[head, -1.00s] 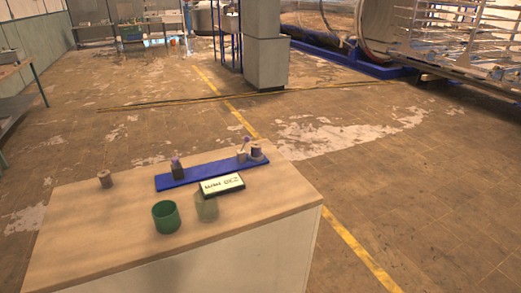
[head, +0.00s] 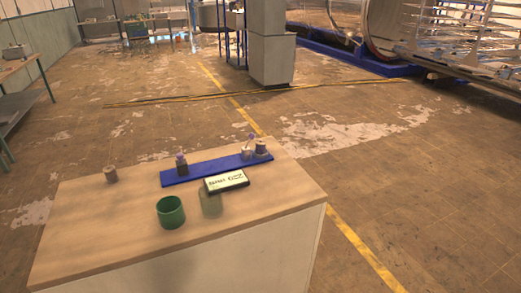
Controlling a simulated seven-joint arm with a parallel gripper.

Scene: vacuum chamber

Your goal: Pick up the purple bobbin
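A small spool-shaped bobbin (head: 261,147) stands at the right end of a blue strip (head: 215,167) on the wooden table. It looks greyish with a hint of purple, but it is too small to be sure of its colour. Another spool-shaped bobbin (head: 110,174), brown-grey, stands alone at the table's left, off the strip. My gripper is not in view.
On the strip stand a dark bottle with a purple top (head: 182,164) and a pale holder (head: 247,153) with a purple-tipped stick. In front are a green cup (head: 170,212), a translucent greenish cup (head: 210,204) and a labelled box (head: 226,181). The table's left front (head: 95,235) is clear.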

